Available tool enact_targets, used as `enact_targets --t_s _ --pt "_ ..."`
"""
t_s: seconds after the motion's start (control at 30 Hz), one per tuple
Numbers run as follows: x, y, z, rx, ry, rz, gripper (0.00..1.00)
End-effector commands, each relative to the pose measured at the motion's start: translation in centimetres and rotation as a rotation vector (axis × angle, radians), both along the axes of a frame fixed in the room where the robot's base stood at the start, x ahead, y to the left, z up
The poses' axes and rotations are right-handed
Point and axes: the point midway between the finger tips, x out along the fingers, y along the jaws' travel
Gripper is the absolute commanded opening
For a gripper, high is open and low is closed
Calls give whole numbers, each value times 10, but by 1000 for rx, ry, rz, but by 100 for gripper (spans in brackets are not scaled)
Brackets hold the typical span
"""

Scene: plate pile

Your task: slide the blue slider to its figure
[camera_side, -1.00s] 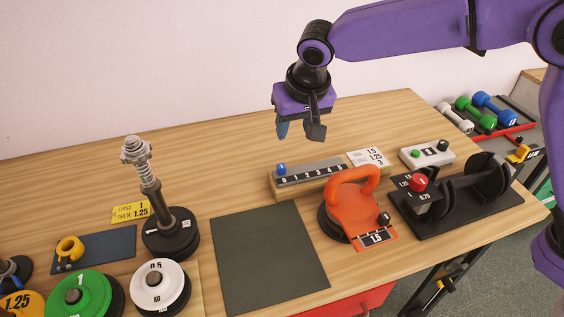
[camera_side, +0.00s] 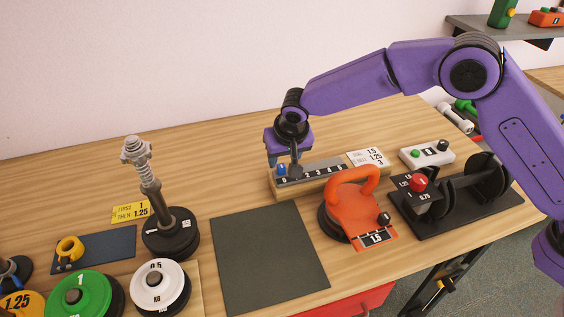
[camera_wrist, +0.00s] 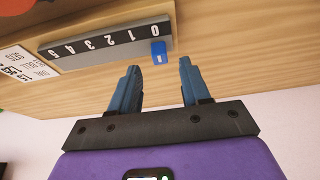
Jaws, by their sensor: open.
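The blue slider (camera_side: 281,170) sits at the 0 end of the grey numbered rail (camera_side: 322,172), which runs from 0 to 5. It also shows in the wrist view (camera_wrist: 158,52), below the 0. My gripper (camera_side: 284,168) is open and low over the rail's left end. In the wrist view its two blue fingers (camera_wrist: 159,66) are apart, and the slider lies just beyond the gap between their tips. Nothing is held. A white card (camera_side: 366,158) with printed figures, one reading 3, lies at the rail's right end.
An orange kettlebell-like handle (camera_side: 350,198) stands close in front of the rail's right half. A black-based device with a red knob (camera_side: 418,183) is farther right, with a white button box (camera_side: 427,154) behind it. A dark mat (camera_side: 265,260) lies bare in front. A plate post (camera_side: 165,210) stands left.

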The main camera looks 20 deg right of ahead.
Motion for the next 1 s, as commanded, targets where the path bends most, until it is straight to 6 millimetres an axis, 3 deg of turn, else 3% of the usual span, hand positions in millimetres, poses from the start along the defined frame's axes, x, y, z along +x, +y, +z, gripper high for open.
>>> enact_targets --t_s 0.23,0.63,0.8,1.0 --pt "11 0 -27 0 0 -1 47" --pt "14 0 -32 1 -1 -1 47" --pt "13 0 -32 1 -1 -1 0" --pt "14 -4 -31 0 0 -1 0"
